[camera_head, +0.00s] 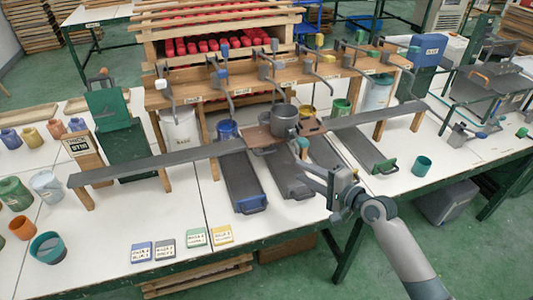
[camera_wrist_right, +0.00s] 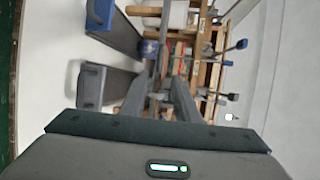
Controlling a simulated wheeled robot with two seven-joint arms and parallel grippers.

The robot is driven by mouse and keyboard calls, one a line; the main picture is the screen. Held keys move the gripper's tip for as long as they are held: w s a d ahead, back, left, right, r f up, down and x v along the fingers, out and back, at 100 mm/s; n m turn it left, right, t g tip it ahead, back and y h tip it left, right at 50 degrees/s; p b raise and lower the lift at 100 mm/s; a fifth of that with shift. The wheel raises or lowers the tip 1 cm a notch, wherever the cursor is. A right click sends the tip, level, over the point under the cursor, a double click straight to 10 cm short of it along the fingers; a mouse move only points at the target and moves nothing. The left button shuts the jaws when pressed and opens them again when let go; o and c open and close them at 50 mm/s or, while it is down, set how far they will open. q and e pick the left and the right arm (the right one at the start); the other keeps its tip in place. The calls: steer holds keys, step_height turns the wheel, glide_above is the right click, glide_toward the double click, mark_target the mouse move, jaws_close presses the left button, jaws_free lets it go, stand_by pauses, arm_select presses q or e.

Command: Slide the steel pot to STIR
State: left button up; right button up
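The steel pot (camera_head: 285,118) sits upright on a brown wooden carriage (camera_head: 257,137) on the long grey rail (camera_head: 160,160), near the rail's middle. A board lettered STIR (camera_head: 84,158) stands at the rail's left part. My right gripper (camera_head: 300,171) is in front of and below the pot, close to a small teal-tipped knob (camera_head: 303,144) by the carriage. Its fingers (camera_wrist_right: 168,85) look apart; I see nothing clearly gripped, and contact with the knob cannot be told. My left gripper is not in view.
Long grey trays (camera_head: 240,178) run out below the rail. Taps with coloured knobs line the wooden rack (camera_head: 300,72) behind. Small labelled blocks (camera_head: 196,237) lie at the front of the white table. Pots and cups (camera_head: 47,187) stand at the left.

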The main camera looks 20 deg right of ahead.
steer(key=shift+w, duration=0.15)
steer(key=p, duration=0.2)
glide_toward(266, 152)
steer(key=x, duration=1)
steer(key=shift+w+d+f, duration=0.1)
steer(key=shift+f, duration=0.25)
jaws_close()
